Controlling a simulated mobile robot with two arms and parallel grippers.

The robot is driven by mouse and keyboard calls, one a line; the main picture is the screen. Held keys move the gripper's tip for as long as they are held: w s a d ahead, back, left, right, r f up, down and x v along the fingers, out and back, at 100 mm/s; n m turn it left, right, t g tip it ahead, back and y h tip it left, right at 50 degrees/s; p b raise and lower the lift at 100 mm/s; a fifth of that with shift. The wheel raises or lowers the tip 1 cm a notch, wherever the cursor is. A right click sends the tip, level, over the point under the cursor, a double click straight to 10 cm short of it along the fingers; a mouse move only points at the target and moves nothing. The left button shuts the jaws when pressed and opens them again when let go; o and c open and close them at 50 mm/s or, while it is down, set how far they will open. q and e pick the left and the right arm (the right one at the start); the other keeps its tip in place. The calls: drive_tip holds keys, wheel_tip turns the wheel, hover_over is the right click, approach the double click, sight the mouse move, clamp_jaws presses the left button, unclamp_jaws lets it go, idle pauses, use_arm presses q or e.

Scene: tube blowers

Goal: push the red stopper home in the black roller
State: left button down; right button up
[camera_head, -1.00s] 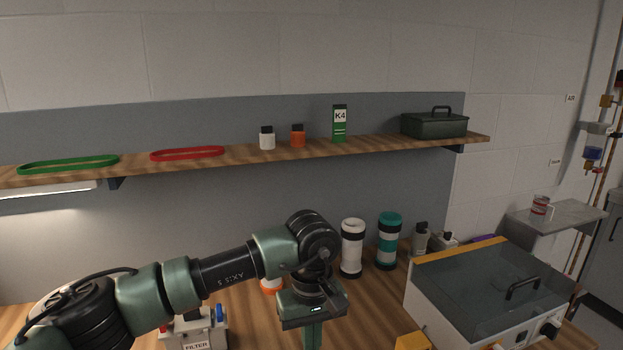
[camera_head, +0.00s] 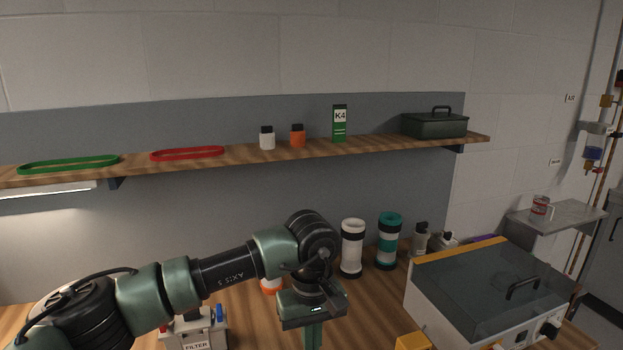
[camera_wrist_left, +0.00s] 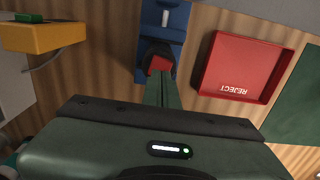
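In the left wrist view the red stopper (camera_wrist_left: 160,64) shows at the end of the black roller (camera_wrist_left: 158,50), which lies in a blue holder (camera_wrist_left: 172,35). My left gripper (camera_wrist_left: 161,80) points at the stopper, its green fingers closed together with no visible gap. The fingertips overlap the stopper's near edge in the picture; I cannot tell whether they touch it or how deep it sits. In the head view my left gripper (camera_head: 313,338) points down and its tips are cut off by the lower edge. My right gripper is in neither view.
A red REJECT tray (camera_wrist_left: 240,68) lies right of the holder, and a yellow block (camera_wrist_left: 45,38) is at upper left. In the head view a FILTER box (camera_head: 195,332), white and green tubes (camera_head: 352,240) and a lidded machine (camera_head: 490,285) stand on the wooden bench.

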use_arm(q)
drive_tip(key=shift+f+b, duration=1)
drive_tip(key=shift+f, duration=0.05)
drive_tip(key=shift+s+f, duration=0.1)
idle(0.4)
drive_tip(key=shift+r, duration=0.85)
drive_tip(key=shift+r+p, duration=0.95)
drive_tip(key=shift+r, duration=1.25)
